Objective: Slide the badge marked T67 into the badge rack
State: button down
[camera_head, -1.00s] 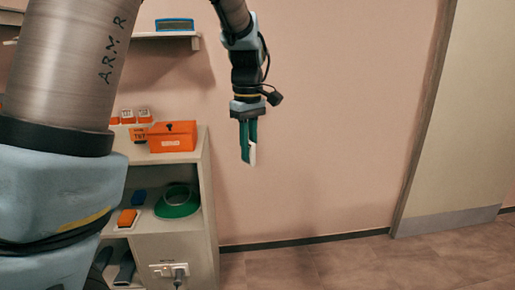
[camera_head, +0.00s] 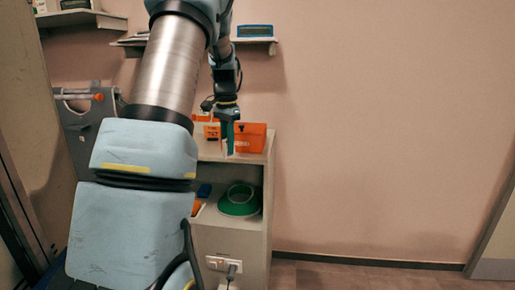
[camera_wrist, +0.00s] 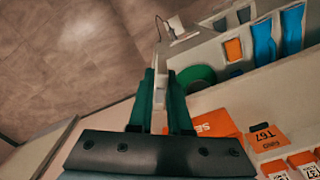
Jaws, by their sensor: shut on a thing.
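My gripper (camera_head: 228,140) hangs fingers down in front of the cabinet top. Its green fingers are shut on a thin pale thing, seen edge-on in the wrist view (camera_wrist: 160,92); no marking on it is legible. An orange card marked T67 (camera_wrist: 267,137) stands on the cabinet top, and shows left of my gripper in the head view (camera_head: 212,132). Small orange labels in pale mounts (camera_wrist: 303,162) are beside it, one reading T67, partly cut off by the frame. They may belong to the badge rack; I cannot tell.
An orange box (camera_head: 251,138) stands on the cabinet top, right behind my gripper. The cabinet (camera_head: 263,180) holds a green ring-shaped thing (camera_head: 240,203) on its lower shelf. A wall shelf (camera_head: 258,41) hangs above. The floor (camera_head: 340,278) at the right is clear.

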jog(key=w+a+f+m, duration=0.1)
jog(key=w+a+m, duration=0.3)
jog(key=w+a, duration=0.2)
jog(key=w+a+f+m, duration=0.1)
jog(key=w+a+m, duration=0.3)
jog(key=w+a, duration=0.2)
jog(key=w+a+f+m, duration=0.1)
jog(key=w+a+m, duration=0.3)
jog(key=a, duration=0.5)
jog(key=shift+w+a, duration=0.1)
jog(key=shift+w, duration=0.9)
jog(key=a, duration=0.2)
jog(key=shift+s+a, duration=0.15)
jog(key=shift+a, duration=0.15)
